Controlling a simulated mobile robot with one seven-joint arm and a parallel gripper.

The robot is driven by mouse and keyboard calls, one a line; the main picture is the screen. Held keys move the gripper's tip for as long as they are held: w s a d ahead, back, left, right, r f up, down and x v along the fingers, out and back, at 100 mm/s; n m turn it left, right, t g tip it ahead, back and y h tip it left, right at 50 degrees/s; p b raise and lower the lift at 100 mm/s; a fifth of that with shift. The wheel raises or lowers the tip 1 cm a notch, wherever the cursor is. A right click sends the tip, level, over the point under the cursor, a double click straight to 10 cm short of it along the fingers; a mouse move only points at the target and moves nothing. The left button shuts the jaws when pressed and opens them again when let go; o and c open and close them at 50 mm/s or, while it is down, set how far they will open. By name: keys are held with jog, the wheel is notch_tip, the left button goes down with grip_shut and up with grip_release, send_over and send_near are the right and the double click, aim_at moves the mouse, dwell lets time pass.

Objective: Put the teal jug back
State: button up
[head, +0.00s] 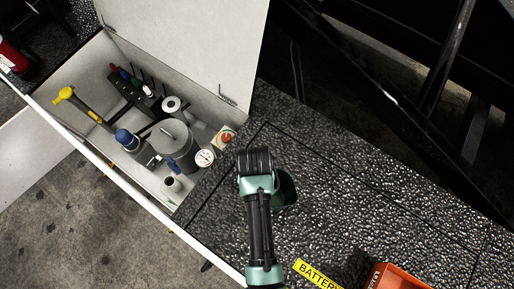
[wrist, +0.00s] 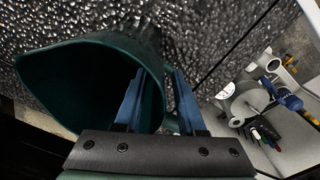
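The teal jug (wrist: 60,85) fills the left of the wrist view, its wide mouth facing the camera. In the head view only a dark green part of it (head: 287,188) shows to the right of my gripper (head: 257,158), over the black textured deck. In the wrist view, the two blue fingers of my gripper (wrist: 160,90) stand a short gap apart at the jug's right side. The left finger overlaps the mouth and the right finger is outside. A bit of teal shows between them; whether they press on it is unclear. The jug's base is hidden.
An open white toolbox (head: 85,150) with its lid raised lies left of my gripper, holding a grey canister (head: 172,140), a yellow-handled tool (head: 80,103), a gauge (head: 205,157) and other items. An orange case (head: 395,278) and a yellow battery label (head: 316,275) are at the bottom. The deck on the right is clear.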

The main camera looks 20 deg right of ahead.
notch_tip(320, 180, up, 12)
jog(key=shift+a+f+b, duration=0.15)
jog(key=shift+b, duration=0.15)
jog(key=w+d+r+n+t+h, duration=0.1)
jog(key=w+r+n+t, duration=0.1)
jog(key=w+r+t, duration=1.05)
jog(key=w+a+r+t, duration=0.1)
jog(key=w+r, duration=0.3)
jog(key=r, duration=0.6)
jog(key=w+a+r+t, duration=0.1)
jog(key=w+r, duration=0.3)
jog(key=r, duration=0.6)
jog(key=s+a+r+n+t, duration=0.1)
jog(key=s+r+t, duration=0.3)
jog(key=r, duration=0.6)
jog(key=s+a+r+n+t, duration=0.1)
jog(key=s+r+t, duration=0.3)
jog(key=r, duration=0.7)
jog(key=s+a+r+t+y, duration=0.1)
jog(key=s+r+t, duration=0.3)
jog(key=r, duration=0.6)
jog(key=shift+a+r+n+t, duration=0.25)
jog(key=shift+a+n+t, duration=0.2)
jog(key=shift+a, duration=0.25)
jog(key=shift+s, duration=0.1)
